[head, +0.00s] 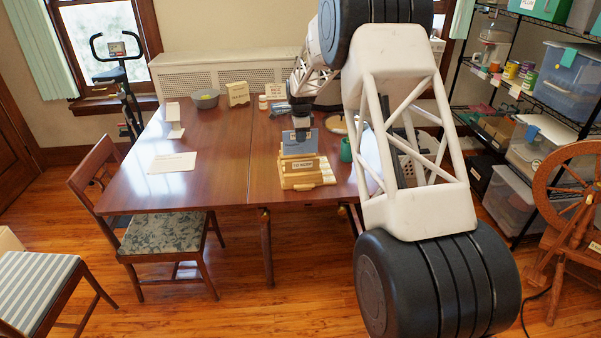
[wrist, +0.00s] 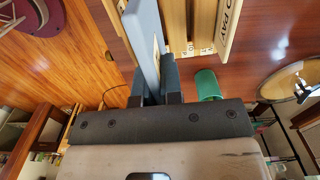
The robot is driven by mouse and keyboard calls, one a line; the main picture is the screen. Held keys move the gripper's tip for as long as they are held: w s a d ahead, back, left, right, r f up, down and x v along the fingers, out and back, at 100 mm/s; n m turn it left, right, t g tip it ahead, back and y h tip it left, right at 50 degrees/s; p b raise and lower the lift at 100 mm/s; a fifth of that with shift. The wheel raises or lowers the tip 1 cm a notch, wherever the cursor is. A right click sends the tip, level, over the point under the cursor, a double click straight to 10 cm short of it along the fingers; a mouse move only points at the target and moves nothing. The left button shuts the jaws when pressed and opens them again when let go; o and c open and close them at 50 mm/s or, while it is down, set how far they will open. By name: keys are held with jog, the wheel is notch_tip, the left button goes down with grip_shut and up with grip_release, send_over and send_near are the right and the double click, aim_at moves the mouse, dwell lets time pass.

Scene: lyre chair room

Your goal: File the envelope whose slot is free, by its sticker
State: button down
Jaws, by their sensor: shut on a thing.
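My gripper (head: 302,124) is shut on a flat blue-grey envelope (head: 300,143). In the wrist view the envelope (wrist: 147,38) stands on edge between the fingers (wrist: 156,88), with a pale patch on one face. The pale wooden letter rack (head: 308,179) stands on the table's right half, with a small label on it. The envelope is at the rack's back in the head view; whether it is inside a slot I cannot tell. In the wrist view the rack's slats (wrist: 203,22) lie just right of the envelope, one lettered "PAY". The sticker is not clearly visible.
A green cup (head: 346,150) stands just right of the rack; a round plate (head: 337,125) lies behind it. A grey bowl (head: 205,98), cream lettered signs (head: 238,93) and small jars (head: 263,102) stand at the back. White papers (head: 172,162) lie on the left, with bare table (head: 225,150) between.

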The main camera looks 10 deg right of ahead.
aim_at(301, 150)
jog(key=shift+f, duration=3.1)
jog(key=shift+f, duration=1.9)
jog(key=shift+f, duration=0.15)
jog(key=c, duration=1.3)
grip_release()
jog(key=shift+r, duration=0.2)
jog(key=shift+r, duration=6)
jog(key=shift+s+r, duration=0.1)
